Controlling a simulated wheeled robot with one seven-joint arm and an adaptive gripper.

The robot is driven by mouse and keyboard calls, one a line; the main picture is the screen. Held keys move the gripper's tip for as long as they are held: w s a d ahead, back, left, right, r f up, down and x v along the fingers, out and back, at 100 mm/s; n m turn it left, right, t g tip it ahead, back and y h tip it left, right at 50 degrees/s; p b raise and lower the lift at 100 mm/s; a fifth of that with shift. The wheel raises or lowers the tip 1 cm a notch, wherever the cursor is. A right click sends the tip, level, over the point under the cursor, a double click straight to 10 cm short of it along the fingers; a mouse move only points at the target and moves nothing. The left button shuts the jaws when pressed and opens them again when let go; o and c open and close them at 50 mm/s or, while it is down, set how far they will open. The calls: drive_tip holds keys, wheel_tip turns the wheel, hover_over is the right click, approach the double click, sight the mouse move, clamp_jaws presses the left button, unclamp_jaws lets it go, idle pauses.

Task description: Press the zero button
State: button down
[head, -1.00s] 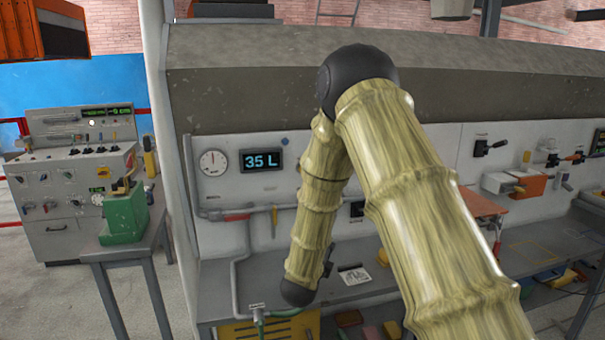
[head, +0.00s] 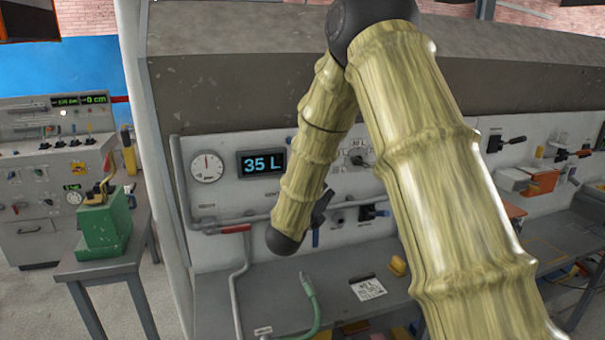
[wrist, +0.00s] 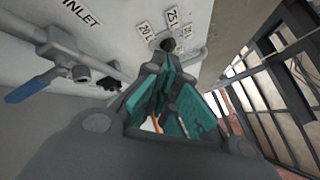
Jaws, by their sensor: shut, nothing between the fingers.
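I cannot make out a button marked zero in either view; my arm covers part of the panel. A lit display (head: 262,163) reading 35 L is on the panel in the head view, left of my arm. A dial knob (head: 361,158) with litre marks sits partly behind my arm. The knob also shows in the wrist view (wrist: 168,45), with litre labels around it, just beyond my fingertips. My gripper (wrist: 168,72) is shut and empty, its teal pads close together. I cannot tell whether it touches the panel.
A round gauge (head: 207,167) is left of the display. A red-handled valve (head: 234,229) and pipes run below it. A green hose (head: 309,300) and a printed card (head: 368,289) are on the grey shelf. A blue-handled valve (wrist: 38,82) is at left in the wrist view.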

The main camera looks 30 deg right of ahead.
drive_tip(key=w+d, duration=0.2)
drive_tip(key=w, duration=0.6)
drive_tip(key=shift+w+p, duration=0.2)
drive_tip(key=shift+p, duration=0.2)
drive_tip(key=shift+w+d+f+b, duration=0.1)
drive_tip(key=shift+w+f+b, duration=0.1)
drive_tip(key=shift+b, duration=0.3)
idle(1.1)
drive_tip(key=shift+w+d+r+b, duration=0.15)
drive_tip(key=shift+w+r+b, duration=0.05)
drive_tip(key=shift+w+b, duration=0.45)
idle(1.2)
drive_tip(key=shift+s+a+b, duration=0.2)
drive_tip(key=shift+s+b, duration=0.45)
drive_tip(key=shift+s, duration=0.2)
